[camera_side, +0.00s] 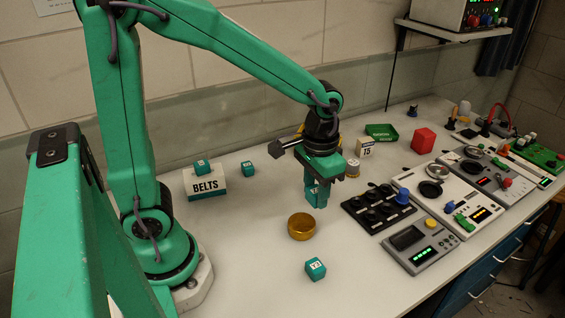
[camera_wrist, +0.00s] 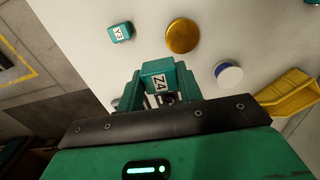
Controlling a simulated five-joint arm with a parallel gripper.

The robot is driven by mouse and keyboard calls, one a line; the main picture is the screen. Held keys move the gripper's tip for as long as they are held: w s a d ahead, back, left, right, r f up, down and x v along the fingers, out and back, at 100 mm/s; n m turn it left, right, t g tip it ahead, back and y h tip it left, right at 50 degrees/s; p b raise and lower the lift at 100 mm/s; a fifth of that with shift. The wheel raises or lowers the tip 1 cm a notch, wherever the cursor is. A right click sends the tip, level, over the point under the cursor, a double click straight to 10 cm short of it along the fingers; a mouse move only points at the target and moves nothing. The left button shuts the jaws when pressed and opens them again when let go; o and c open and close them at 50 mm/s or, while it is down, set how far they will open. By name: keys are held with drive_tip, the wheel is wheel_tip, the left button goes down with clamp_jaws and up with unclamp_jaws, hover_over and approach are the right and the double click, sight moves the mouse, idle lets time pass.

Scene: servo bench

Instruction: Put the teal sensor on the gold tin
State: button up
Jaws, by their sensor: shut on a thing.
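My gripper (camera_side: 315,200) is shut on a teal sensor (camera_side: 319,191), a cube, and holds it above the bench. In the wrist view my gripper (camera_wrist: 160,95) has this sensor (camera_wrist: 158,74) between its fingers, with the label Z4 facing the camera. The gold tin (camera_side: 301,227) is round and low and stands on the bench below and a little nearer the side camera than the held sensor. It also shows in the wrist view (camera_wrist: 183,36), beyond the sensor. The sensor and the tin are apart, and the tin's top is bare.
Another teal cube marked Y3 (camera_side: 315,269) lies near the tin. More teal cubes sit by and on the BELTS box (camera_side: 206,183). A black knob panel (camera_side: 378,208) and instruments stand right. A white-and-blue cylinder (camera_wrist: 228,74) and yellow tray (camera_wrist: 290,99) show in the wrist view.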

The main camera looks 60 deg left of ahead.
drive_tip(key=s+d, duration=0.5)
drive_tip(key=s, duration=0.1)
drive_tip(key=shift+s+r, duration=0.15)
drive_tip(key=shift+r, duration=0.2)
hover_over(302, 222)
wheel_tip(302, 222, down, 7)
drive_tip(key=shift+f, duration=0.15)
drive_tip(key=shift+f, duration=1.85)
drive_tip(key=shift+f, duration=0.1)
